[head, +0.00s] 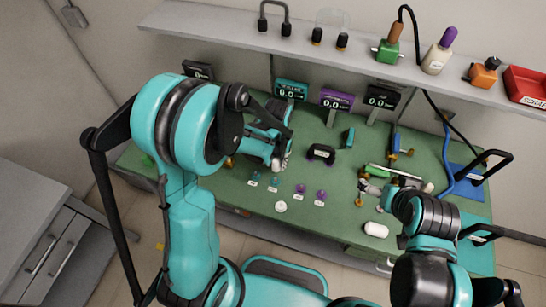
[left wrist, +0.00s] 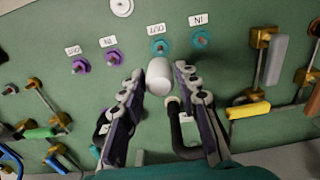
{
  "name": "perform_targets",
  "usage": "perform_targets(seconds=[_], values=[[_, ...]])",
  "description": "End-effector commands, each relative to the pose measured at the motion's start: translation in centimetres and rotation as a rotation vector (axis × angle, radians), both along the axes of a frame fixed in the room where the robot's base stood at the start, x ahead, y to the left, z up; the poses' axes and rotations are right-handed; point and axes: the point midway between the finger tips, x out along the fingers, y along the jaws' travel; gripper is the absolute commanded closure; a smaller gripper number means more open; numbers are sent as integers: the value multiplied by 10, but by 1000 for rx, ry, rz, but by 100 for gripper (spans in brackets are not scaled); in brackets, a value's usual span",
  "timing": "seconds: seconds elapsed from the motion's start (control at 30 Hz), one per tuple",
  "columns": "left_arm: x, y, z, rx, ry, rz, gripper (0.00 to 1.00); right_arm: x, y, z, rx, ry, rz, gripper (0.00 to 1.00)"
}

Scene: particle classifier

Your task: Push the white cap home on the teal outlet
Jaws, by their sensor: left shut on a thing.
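The white cap (left wrist: 159,76) is a short, smooth cylinder between my left fingertips in the left wrist view. My left gripper (left wrist: 154,84) is shut on it; it also shows in the head view (head: 281,162), partly behind its own arm. The teal outlet (left wrist: 158,46), labelled OUT, lies just beyond the cap's far end. The cap's end is close to it; I cannot tell whether they touch. The outlet also shows in the head view (head: 274,183). My right gripper (head: 366,188) is over the right part of the bench; its finger state is unclear.
A teal inlet (left wrist: 199,38) stands beside the outlet, and purple ports (left wrist: 113,58) on the other side. A black handle (head: 321,154) stands behind the ports. A round white disc (head: 281,206) lies near the front edge. Valves and tubes crowd the bench's right side.

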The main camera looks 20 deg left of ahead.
Motion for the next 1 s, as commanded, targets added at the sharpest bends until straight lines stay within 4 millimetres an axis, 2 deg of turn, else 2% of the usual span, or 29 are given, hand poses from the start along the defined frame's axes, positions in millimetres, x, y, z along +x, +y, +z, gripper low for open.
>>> perform_targets(seconds=[0.5,1.0], values=[[0,0,-2,0,0,-1,93,0,0,-5,0,0,0,0],[0,0,-47,0,0,-1,93,0,0,-47,0,0,0,0]])
